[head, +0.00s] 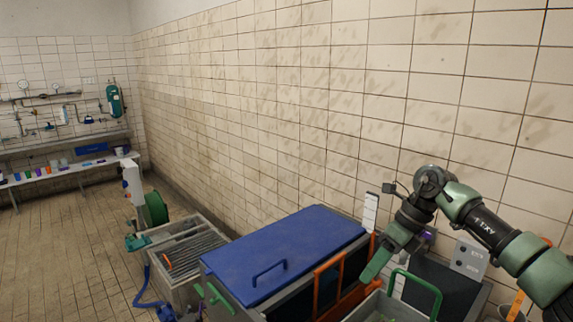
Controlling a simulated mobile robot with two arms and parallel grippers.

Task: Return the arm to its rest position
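My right arm comes in from the right edge, green and dark grey. It reaches over the boxes beside the tiled wall and bends down at the wrist. My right gripper (378,264) points down and left, above the grey bin (397,307) and close to the orange frame (330,284). Only one green finger shows clearly, so its opening cannot be made out. I see nothing held in it. My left gripper is not in view.
A chest with a blue lid (285,252) stands left of the gripper. A green handle (428,292) rises at the bin. A grated grey trough (185,262) and a green hose reel (156,208) stand farther left. The tiled floor (65,265) at left is clear.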

